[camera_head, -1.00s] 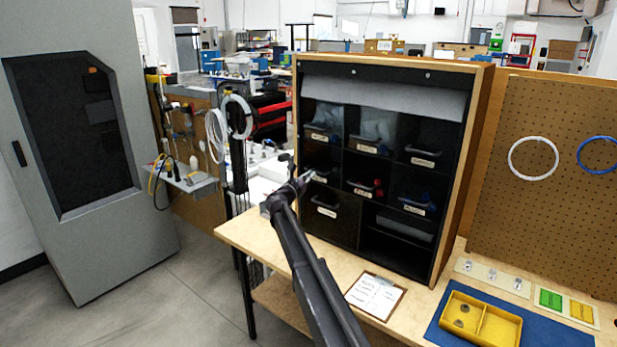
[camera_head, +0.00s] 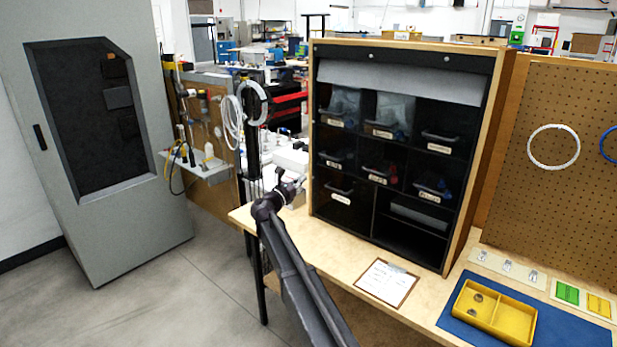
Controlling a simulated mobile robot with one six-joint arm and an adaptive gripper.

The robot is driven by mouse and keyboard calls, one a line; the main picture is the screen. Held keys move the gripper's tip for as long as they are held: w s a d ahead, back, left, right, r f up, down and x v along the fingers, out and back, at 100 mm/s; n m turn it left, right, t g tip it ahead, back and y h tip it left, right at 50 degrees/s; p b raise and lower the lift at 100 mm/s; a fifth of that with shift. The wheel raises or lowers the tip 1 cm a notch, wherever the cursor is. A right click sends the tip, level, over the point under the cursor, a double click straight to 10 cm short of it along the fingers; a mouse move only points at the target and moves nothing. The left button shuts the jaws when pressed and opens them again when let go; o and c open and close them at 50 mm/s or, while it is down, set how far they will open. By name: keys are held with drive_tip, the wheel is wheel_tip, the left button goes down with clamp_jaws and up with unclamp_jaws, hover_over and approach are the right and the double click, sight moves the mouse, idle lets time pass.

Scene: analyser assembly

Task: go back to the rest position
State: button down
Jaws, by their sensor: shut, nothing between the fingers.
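My arm reaches up from the bottom middle of the head view. My gripper (camera_head: 297,183) is at its far end, small and dark, in front of the left edge of the black bin cabinet. It is shut and empty. It is above the left end of the wooden bench (camera_head: 318,240), apart from the bins. The fingertips are small in this view.
The cabinet (camera_head: 405,50) holds several labelled bins. A clipboard (camera_head: 386,283), a blue mat (camera_head: 455,322) and a yellow tray (camera_head: 492,312) lie on the bench. A pegboard (camera_head: 560,205) stands right, a grey cabinet (camera_head: 150,220) left. Floor between is open.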

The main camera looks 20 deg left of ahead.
drive_tip(key=shift+s+a, duration=0.1)
drive_tip(key=shift+s, duration=0.2)
drive_tip(key=s+d+f+m+g+p, duration=0.1)
drive_tip(key=s+d+f+m+g, duration=0.3)
drive_tip(key=d, duration=0.7)
drive_tip(key=s+d+f+m+g+p, duration=0.1)
drive_tip(key=s+d+f+m+g, duration=0.15)
drive_tip(key=d+m, duration=0.6)
drive_tip(key=s+d+f+m+g+p, duration=0.25)
drive_tip(key=s+d+g, duration=0.2)
drive_tip(key=d, duration=0.95)
drive_tip(key=s+d+f+m+g+y, duration=0.2)
drive_tip(key=s+d+f+m+g, duration=0.2)
drive_tip(key=s+d+m, duration=0.6)
drive_tip(key=s+d+m+g+y+p, duration=0.1)
drive_tip(key=s+m+y, duration=0.2)
drive_tip(key=s, duration=0.5)
drive_tip(key=s+d+f+m+g+y+p, duration=0.1)
drive_tip(key=s+m+g+y+p, duration=0.1)
drive_tip(key=s, duration=0.7)
drive_tip(key=shift+d+f+m+y, duration=0.2)
drive_tip(key=shift+f+m+y, duration=0.05)
drive_tip(key=shift+m+y, duration=0.35)
